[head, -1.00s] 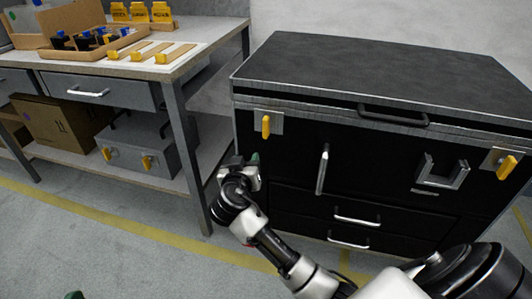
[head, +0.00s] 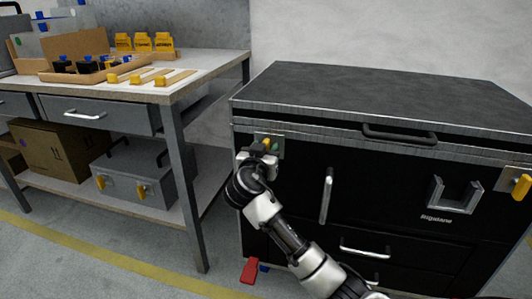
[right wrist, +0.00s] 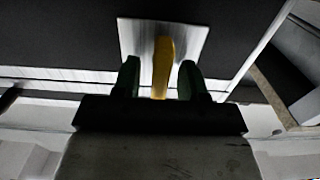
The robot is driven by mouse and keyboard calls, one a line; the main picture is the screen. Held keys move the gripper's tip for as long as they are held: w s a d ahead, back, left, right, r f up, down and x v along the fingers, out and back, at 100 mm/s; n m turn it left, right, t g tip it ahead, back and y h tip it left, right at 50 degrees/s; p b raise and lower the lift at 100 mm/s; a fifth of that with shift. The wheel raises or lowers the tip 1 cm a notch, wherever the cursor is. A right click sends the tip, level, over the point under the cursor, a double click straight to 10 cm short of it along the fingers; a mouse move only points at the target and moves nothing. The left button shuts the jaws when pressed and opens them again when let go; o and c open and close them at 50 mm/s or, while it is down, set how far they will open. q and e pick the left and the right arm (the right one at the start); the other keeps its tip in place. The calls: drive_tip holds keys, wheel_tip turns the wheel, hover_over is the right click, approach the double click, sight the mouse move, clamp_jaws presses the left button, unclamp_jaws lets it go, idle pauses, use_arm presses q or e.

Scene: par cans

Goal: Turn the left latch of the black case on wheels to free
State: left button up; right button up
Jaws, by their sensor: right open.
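The black case (head: 380,92) stands against the wall, its lid shut. Its left latch is a yellow lever (head: 267,143) on a metal plate (head: 278,146); in the head view my right gripper (head: 262,156) hides most of it. In the right wrist view the yellow lever (right wrist: 163,62) lies between the two dark green fingers (right wrist: 160,80), with a gap on each side. My right gripper is open around the lever and does not grip it. The right latch (head: 522,187) is a yellow lever on its own plate. My left gripper is not in view.
A workbench (head: 150,92) stands to the left with trays and yellow-tipped items on top. A grey case (head: 130,172) and a cardboard box (head: 60,150) sit on its lower shelf. A red object (head: 249,271) is low by the case. Handles (head: 327,195) stick out from the case front.

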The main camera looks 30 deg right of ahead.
drive_tip(key=shift+w+d, duration=0.15)
drive_tip(key=shift+d, duration=0.05)
clamp_jaws()
